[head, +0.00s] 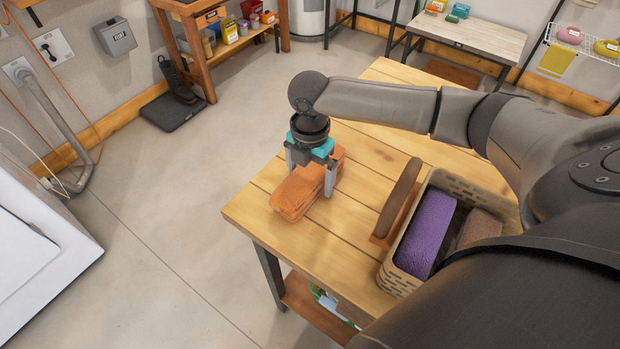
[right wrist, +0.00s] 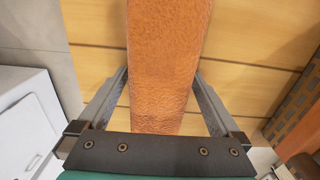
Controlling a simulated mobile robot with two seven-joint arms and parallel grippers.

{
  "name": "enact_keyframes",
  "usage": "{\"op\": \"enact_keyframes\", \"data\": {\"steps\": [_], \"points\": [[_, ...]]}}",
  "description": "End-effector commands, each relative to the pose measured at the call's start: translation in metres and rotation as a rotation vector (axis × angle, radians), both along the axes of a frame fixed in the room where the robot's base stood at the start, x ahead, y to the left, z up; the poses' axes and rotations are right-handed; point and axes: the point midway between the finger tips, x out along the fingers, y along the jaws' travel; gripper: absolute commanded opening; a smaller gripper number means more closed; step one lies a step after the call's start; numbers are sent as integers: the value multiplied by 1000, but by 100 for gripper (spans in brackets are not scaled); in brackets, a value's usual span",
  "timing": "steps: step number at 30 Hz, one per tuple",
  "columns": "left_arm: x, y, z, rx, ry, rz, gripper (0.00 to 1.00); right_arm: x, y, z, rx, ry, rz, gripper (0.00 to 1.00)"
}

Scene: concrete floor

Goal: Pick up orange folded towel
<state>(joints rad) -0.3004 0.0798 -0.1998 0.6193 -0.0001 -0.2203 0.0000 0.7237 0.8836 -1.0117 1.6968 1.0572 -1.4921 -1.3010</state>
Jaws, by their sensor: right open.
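The orange folded towel (head: 299,193) lies on the wooden table near its left corner. In the right wrist view the towel (right wrist: 166,70) runs up the middle of the picture, between the two fingers. My right gripper (head: 311,182) points down over the towel with its fingers open on either side of it. Part of the towel is hidden behind the gripper in the head view. My left gripper is not in view.
On the wooden table (head: 352,236), a tan basket (head: 398,283) holds a purple towel (head: 426,234) and a brown one (head: 480,227). A brown brush-like object (head: 398,199) stands between basket and orange towel. A white appliance (head: 40,250) stands at left.

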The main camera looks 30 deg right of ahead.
Motion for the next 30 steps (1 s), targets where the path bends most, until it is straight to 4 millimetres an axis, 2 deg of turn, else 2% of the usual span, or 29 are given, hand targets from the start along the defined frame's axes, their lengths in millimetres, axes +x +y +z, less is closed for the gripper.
{"op": "enact_keyframes", "data": {"steps": [5, 27, 30], "points": [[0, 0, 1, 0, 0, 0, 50, 0, 0, 1, 0, -1, 0, 98], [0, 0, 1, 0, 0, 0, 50, 0, 0, 1, 0, 0, 0, 14], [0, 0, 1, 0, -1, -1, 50, 0, 0, 1, -1, -1, 0, 10]]}}
